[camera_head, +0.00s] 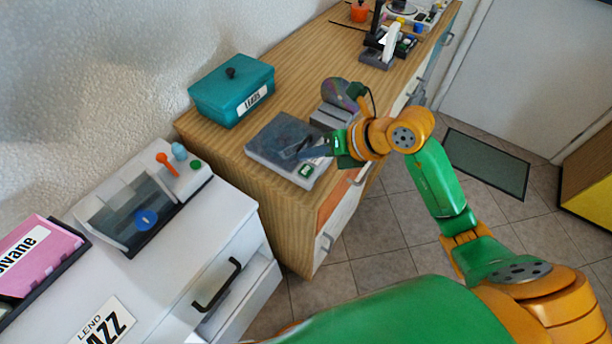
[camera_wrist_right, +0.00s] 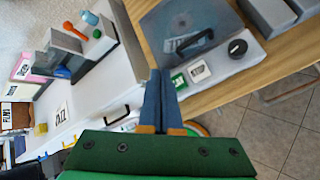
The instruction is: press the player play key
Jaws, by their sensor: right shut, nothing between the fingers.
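The player (camera_head: 272,137) is a grey box with a dark translucent lid on the wooden counter; it also shows in the right wrist view (camera_wrist_right: 222,66). On its front strip are a green key (camera_head: 306,170), a white key (camera_wrist_right: 197,70) and a black knob (camera_wrist_right: 237,48). The green key shows in the wrist view (camera_wrist_right: 178,80) just right of my fingertips. My right gripper (camera_head: 300,154) is shut and empty, its blue fingers (camera_wrist_right: 161,74) over the player's front in the head view. I cannot tell their height above it. My left gripper is out of view.
A teal lidded box (camera_head: 232,88) stands behind the player. Grey blocks (camera_head: 334,114) and a disc (camera_head: 341,93) lie to its right. A white cabinet (camera_head: 190,240) at the left carries another device (camera_head: 142,205) with an orange lever and a green button.

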